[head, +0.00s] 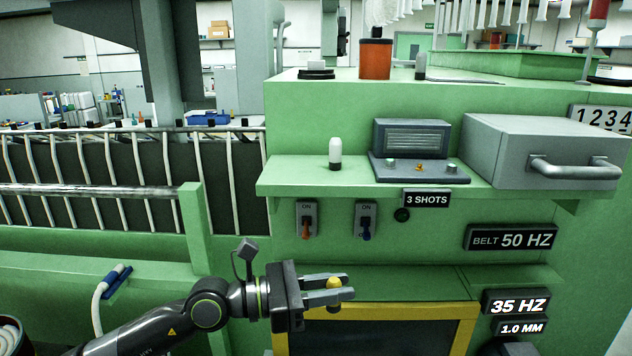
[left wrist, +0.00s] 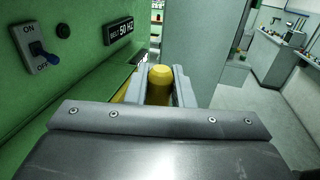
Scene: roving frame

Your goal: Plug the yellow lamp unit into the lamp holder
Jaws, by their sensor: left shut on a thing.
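My left gripper (head: 342,287) is shut on the yellow lamp unit (head: 333,282), in front of the green machine and above the yellow-framed dark panel. In the left wrist view the rounded yellow lamp unit (left wrist: 160,78) stands between the two fingers. A dark round fitting (head: 402,215) on the green machine face, under the 3 SHOTS label, may be the lamp holder; it also shows in the left wrist view (left wrist: 63,30). The lamp unit is apart from it, lower and to its left. My right gripper is not in view.
Above, the green shelf (head: 285,180) juts out, with a white-topped lamp (head: 335,152), a control box (head: 412,140) and a grey handled case (head: 530,145).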

